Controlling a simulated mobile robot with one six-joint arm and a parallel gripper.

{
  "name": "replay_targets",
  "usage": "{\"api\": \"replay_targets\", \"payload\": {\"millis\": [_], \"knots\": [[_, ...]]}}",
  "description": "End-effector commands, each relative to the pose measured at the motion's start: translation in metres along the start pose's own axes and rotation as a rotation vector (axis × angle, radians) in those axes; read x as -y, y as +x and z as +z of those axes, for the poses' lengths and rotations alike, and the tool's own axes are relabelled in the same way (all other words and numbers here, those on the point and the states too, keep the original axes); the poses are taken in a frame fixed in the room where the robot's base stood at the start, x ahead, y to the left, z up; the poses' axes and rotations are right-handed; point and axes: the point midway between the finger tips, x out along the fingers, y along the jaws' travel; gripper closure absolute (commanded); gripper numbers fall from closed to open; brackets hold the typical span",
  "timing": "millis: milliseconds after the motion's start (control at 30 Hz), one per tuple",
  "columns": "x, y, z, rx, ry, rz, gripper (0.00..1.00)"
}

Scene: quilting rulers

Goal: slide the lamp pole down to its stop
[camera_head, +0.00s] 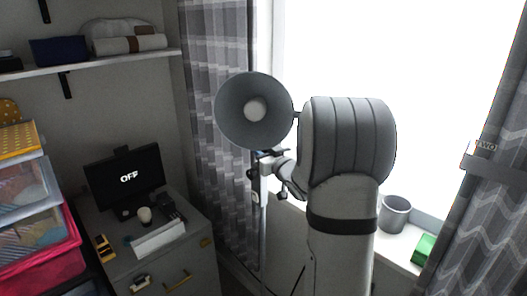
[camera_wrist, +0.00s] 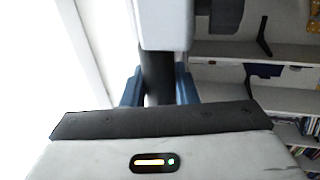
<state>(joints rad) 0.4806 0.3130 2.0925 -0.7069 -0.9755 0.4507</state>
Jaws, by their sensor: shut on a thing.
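The lamp has a round grey shade (camera_head: 232,125) with a pale bulb (camera_head: 255,109), high in front of the window in the head view. Its thin grey pole (camera_head: 263,225) stands upright below the shade. My gripper (camera_head: 267,160) is at the upper part of the pole, just under the shade, partly hidden by my own arm. In the wrist view, the blue fingers of my gripper (camera_wrist: 158,86) are on both sides of a dark upright cylinder (camera_wrist: 157,70) and shut on it. A pale block (camera_wrist: 166,25) sits just above. The pole's lower end and stop are hidden.
A dresser (camera_head: 180,262) with a monitor (camera_head: 122,177) stands at left, beside stacked bins (camera_head: 35,225). A shelf (camera_head: 100,63) is above. Grey curtains (camera_head: 217,60) hang behind the lamp. A grey cup (camera_head: 394,213) and green box (camera_head: 424,249) stand on the windowsill at right.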

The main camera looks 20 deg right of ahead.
Motion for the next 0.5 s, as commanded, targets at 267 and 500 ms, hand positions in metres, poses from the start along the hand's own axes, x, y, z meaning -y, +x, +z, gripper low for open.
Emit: {"api": "replay_targets", "payload": {"millis": [267, 500], "knots": [[0.0004, -0.0013, 0.0073, 0.015, 0.003, 0.000, 1.00], [0.0002, -0.0010, 0.0058, 0.012, 0.002, 0.001, 0.56]]}}
